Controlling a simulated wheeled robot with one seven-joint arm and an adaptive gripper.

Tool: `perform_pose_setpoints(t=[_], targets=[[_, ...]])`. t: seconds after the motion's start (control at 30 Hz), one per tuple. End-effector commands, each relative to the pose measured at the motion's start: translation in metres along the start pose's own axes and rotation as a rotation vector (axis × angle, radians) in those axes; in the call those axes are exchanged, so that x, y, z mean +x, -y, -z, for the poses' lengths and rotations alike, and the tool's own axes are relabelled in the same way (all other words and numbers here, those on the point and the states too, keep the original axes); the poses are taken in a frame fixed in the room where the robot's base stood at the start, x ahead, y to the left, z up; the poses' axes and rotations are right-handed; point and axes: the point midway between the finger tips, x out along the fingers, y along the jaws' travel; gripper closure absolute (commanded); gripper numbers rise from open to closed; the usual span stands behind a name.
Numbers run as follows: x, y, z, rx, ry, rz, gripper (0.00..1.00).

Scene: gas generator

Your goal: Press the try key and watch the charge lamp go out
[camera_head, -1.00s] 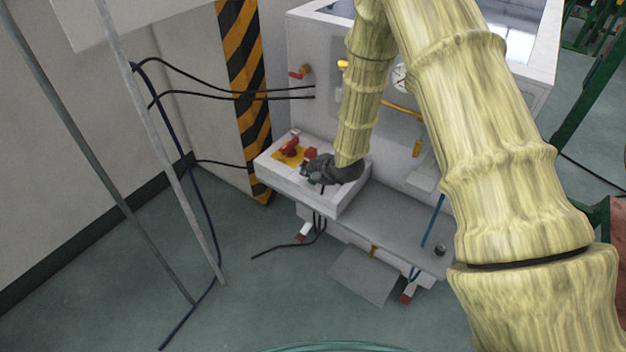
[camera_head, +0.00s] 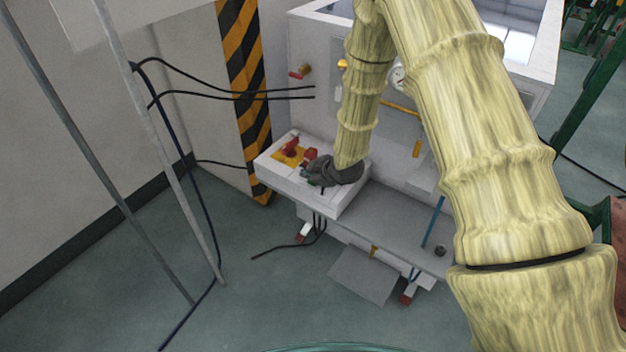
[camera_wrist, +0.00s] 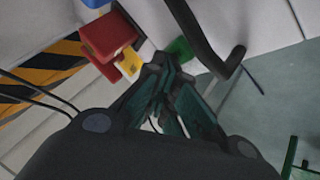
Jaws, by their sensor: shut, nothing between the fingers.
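The white control box (camera_head: 290,185) on the front of the machine carries a red switch on a yellow plate (camera_head: 291,149) and a smaller red part beside my gripper. My gripper (camera_head: 314,179) is shut and empty, low over the right part of the box top. In the wrist view the closed fingertips (camera_wrist: 163,63) point at the panel, close to a green part (camera_wrist: 179,48). A red block (camera_wrist: 107,36) and a small yellow-and-white part (camera_wrist: 130,67) lie left of them. I cannot tell which part is the try key or the charge lamp, or whether the fingertips touch anything.
A black bent bar (camera_wrist: 212,45) stands right of the fingertips. Black cables (camera_head: 235,96) run from the left to the machine. A yellow-and-black striped post (camera_head: 243,75) and a thin grey pole (camera_head: 165,150) stand left. The floor in front is mostly clear.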

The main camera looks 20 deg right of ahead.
Motion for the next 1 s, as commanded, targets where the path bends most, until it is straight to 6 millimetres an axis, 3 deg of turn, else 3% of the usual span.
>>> perform_pose_setpoints(t=[1.0], targets=[[-0.019,-0.014,0.014,0.000,0.000,0.000,1.00]])
